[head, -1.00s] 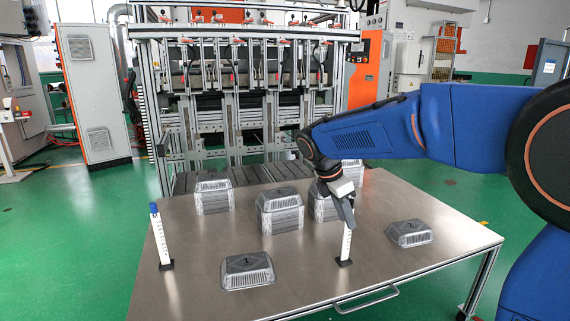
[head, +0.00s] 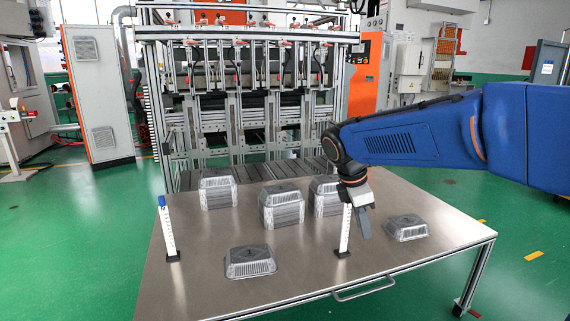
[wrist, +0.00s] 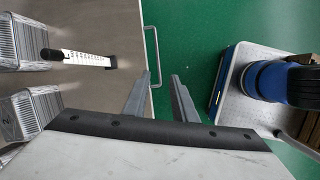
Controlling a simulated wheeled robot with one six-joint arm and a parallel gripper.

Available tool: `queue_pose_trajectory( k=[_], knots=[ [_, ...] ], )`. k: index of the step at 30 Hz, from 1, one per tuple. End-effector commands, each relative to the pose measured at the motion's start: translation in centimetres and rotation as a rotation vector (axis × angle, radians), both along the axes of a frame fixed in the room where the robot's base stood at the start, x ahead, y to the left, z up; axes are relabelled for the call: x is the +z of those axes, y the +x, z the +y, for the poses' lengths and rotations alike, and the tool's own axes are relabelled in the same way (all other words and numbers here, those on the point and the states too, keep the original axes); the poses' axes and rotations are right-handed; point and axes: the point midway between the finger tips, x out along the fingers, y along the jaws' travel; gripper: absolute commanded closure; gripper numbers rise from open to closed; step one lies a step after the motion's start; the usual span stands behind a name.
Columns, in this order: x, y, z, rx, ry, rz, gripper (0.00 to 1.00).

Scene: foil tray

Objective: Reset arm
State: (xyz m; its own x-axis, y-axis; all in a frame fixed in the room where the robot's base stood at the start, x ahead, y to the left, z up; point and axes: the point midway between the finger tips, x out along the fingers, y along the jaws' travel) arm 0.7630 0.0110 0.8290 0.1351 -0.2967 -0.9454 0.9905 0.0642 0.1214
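My gripper (head: 362,222) points down over the right part of the metal table (head: 205,285), just right of a white marked post (head: 345,232). In the wrist view its two fingers (wrist: 162,82) stand apart with nothing between them. Foil trays stand in stacks: a left stack (head: 218,193), a middle stack (head: 282,207) and a right stack (head: 325,198). Single trays lie at the front (head: 250,262) and at the right (head: 406,229). My arm may hide things behind the right stack.
A second white post with a blue top (head: 168,230) stands at the table's left. A handle (head: 364,289) sticks out from the front edge. A large framed machine (head: 250,100) stands behind the table. Green floor (head: 70,250) is open at the left.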

Motion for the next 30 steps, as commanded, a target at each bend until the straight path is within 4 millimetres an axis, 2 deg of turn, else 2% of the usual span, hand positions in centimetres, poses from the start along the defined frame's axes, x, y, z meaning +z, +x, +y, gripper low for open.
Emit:
queue_pose_trajectory(
  k=[5, 13, 22, 30],
  knots=[
    [0.4, -3.3, -2.0, -0.155, 0.067, -0.064, 0.75],
    [0.1, -10.3, -5.1, -0.507, 0.219, -0.191, 0.75],
    [-1.7, -17.8, -7.2, -0.906, 0.394, -0.314, 0.75],
    [-4.4, -23.8, -8.0, -1.262, 0.555, -0.405, 0.75]
  ],
)
